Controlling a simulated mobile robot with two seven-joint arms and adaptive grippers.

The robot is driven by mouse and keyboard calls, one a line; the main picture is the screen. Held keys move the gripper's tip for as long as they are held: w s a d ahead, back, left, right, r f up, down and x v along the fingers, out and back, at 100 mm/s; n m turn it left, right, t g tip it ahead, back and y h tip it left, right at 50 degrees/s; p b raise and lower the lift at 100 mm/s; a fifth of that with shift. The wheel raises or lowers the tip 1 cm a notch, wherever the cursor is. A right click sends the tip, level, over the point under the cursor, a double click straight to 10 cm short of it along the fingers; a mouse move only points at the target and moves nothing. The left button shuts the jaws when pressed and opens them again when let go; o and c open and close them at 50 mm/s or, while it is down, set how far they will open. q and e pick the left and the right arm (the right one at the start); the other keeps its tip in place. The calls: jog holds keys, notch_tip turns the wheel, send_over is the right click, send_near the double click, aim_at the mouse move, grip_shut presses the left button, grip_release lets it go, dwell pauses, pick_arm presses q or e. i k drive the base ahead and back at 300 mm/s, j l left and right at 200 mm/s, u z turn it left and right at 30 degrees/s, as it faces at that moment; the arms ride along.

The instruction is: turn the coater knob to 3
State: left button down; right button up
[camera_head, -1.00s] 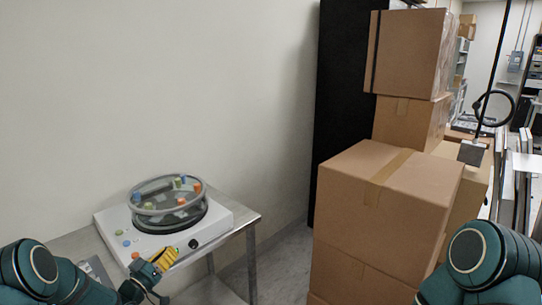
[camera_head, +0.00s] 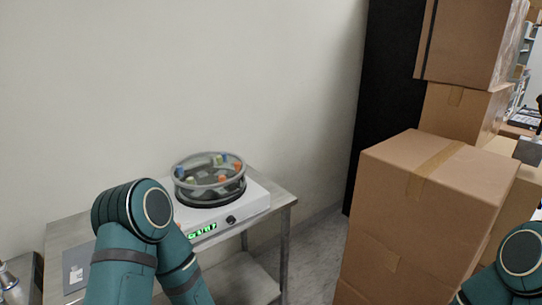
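The coater is a white box (camera_head: 257,198) on a metal table, with a round clear-walled chamber (camera_head: 209,188) on top. Small blue, green and orange pieces show in the chamber. The black knob (camera_head: 231,220) is on the coater's front face, right of a lit green display (camera_head: 201,232). The knob's setting is too small to read. My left arm is bent in front of the coater's left part and hides it. My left gripper is out of sight, and nothing is seen touching the knob. Only part of my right arm shows at the lower right; its gripper is out of view.
The metal table (camera_head: 62,237) has bare room at its left, with a grey panel (camera_head: 78,268) near my arm. Stacked cardboard boxes (camera_head: 430,190) stand to the right, before a dark cabinet (camera_head: 385,100). A wall is behind the coater.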

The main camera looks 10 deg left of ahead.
aim_at(230, 219)
jog(key=u, duration=0.85)
